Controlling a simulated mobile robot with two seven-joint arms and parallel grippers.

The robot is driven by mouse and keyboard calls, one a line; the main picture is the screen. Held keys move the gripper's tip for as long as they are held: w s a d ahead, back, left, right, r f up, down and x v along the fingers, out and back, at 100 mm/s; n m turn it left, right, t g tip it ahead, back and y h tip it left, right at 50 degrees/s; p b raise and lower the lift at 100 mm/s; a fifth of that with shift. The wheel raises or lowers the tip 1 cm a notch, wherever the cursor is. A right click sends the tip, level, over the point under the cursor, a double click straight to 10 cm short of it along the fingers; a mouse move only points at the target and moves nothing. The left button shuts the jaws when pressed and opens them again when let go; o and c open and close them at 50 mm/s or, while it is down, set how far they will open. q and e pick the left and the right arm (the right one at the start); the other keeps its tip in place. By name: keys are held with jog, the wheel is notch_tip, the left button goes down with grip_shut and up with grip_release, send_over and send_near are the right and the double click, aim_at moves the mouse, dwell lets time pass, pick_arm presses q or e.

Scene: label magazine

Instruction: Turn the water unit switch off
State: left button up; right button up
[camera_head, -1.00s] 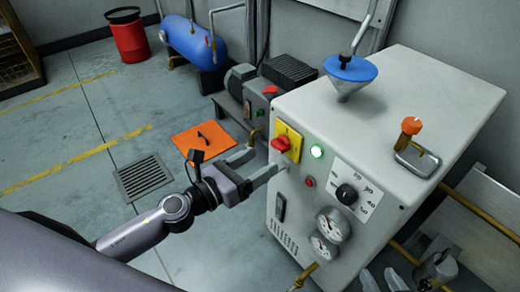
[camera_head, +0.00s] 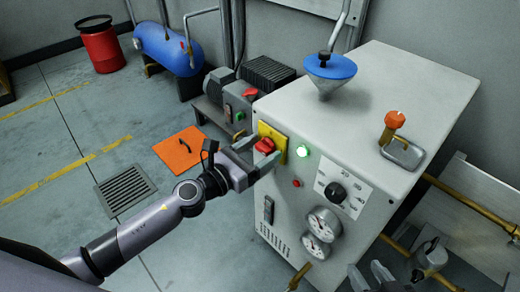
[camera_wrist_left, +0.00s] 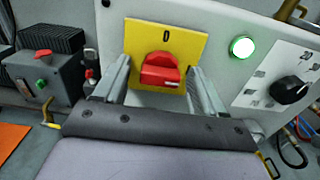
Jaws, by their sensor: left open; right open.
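The red rotary switch (camera_head: 264,146) sits on a yellow plate (camera_head: 279,152) on the front of the pale grey unit (camera_head: 350,110). In the left wrist view the red knob (camera_wrist_left: 160,70) is below a "0" mark on the yellow plate (camera_wrist_left: 138,35). My left gripper (camera_head: 262,153) is open, with one finger on each side of the knob; I cannot tell whether they touch it. A green lamp (camera_head: 303,151) beside the plate is lit; it also shows in the left wrist view (camera_wrist_left: 242,47).
The unit's front also has a black dial (camera_head: 336,191), gauges (camera_head: 324,222) and a small red button (camera_head: 296,183). A blue-topped funnel (camera_head: 329,68) and an orange handle (camera_head: 394,119) are on top. A pump (camera_head: 232,98) stands left behind; the floor at left is mostly clear.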

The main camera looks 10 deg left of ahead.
pick_arm(q)
jog(key=c, duration=1.1)
jog(key=shift+o, duration=0.2)
